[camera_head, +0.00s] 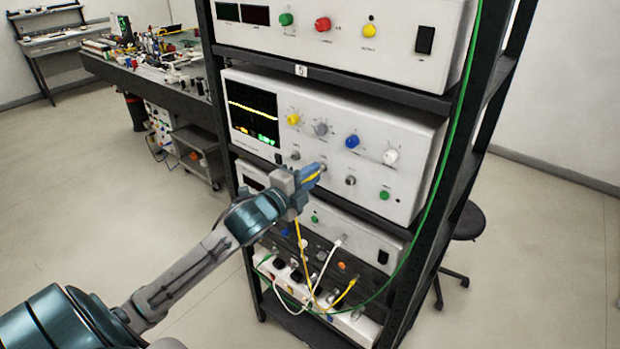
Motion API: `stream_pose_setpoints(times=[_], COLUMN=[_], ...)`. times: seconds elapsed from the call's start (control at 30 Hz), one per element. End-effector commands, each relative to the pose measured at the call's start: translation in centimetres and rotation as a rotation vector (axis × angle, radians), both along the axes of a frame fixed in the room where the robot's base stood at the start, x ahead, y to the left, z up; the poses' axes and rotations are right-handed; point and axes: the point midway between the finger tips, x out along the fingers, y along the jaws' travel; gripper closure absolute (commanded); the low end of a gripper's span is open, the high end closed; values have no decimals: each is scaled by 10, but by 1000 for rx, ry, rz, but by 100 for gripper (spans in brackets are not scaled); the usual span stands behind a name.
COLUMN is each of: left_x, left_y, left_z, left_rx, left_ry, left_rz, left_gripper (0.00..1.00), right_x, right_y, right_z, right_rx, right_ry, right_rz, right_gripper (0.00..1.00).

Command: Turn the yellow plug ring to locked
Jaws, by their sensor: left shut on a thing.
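My left gripper (311,174) reaches in from the left to the front of the white oscilloscope unit (415,140). Its blue fingers are shut on a small yellow part, the yellow plug ring (314,177), just below the row of small grey knobs. Most of the ring is hidden by the fingers, so its turn position cannot be read. A yellow cable (299,240) comes out below the gripper and hangs down to the lower units. My right gripper is not in view.
The black rack frame (455,150) stands around the stacked units. A green cable (440,160) runs down its right side. A white cable (322,268) loops by the lower panels.

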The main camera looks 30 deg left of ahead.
Motion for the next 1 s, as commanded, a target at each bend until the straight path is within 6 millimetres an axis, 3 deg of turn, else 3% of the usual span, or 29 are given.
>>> stream_pose_setpoints(times=[0.6, 0.63, 0.73, 1.0], left_x=[0, 0, 0, 0], left_y=[0, 0, 0, 0], left_z=[0, 0, 0, 0], left_rx=[43, 43, 43, 43], left_ry=[-2, -2, -2, -2], left_rz=[0, 0, 0, 0], left_gripper=[100, 78, 58, 57], right_x=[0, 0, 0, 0], right_y=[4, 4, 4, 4], right_z=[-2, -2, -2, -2], right_rx=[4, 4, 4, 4], right_ry=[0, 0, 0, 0], right_rz=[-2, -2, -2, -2], right_gripper=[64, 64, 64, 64])
